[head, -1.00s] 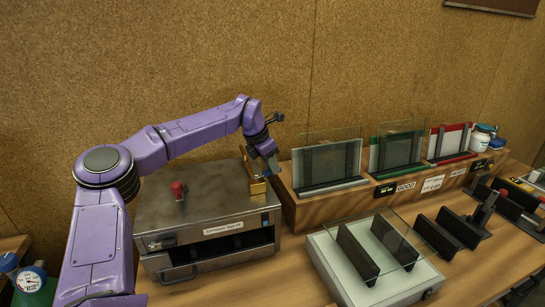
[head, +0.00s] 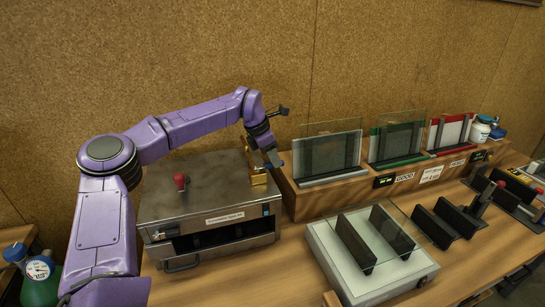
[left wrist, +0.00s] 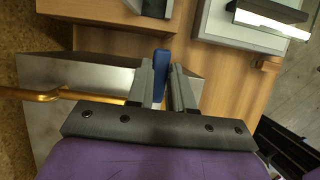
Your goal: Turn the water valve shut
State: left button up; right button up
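The water valve is a brass fitting (head: 257,172) at the right rear of the steel machine's top; its brass pipe shows in the left wrist view (left wrist: 40,95). Its blue lever (left wrist: 161,68) lies between the finger pads there, filling the narrow gap. My left gripper (head: 275,158) reaches down over the valve from behind in the head view. It also shows in the left wrist view (left wrist: 163,92), with its fingers closed onto the lever's two sides. In the head view the fingers mostly hide the lever. My right gripper is not in view.
A wooden rack (head: 330,195) with glass panes stands close to the valve's right. A white fixture (head: 345,262) holds a pane in front.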

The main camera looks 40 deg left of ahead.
pick_arm(q)
jog(key=o, duration=0.4)
jog(key=shift+d+f, duration=0.1)
jog(key=shift+f, duration=0.2)
jog(key=shift+w, duration=0.15)
jog(key=b+v, duration=0.2)
jog(key=v, duration=0.8)
jog(key=shift+r, duration=0.35)
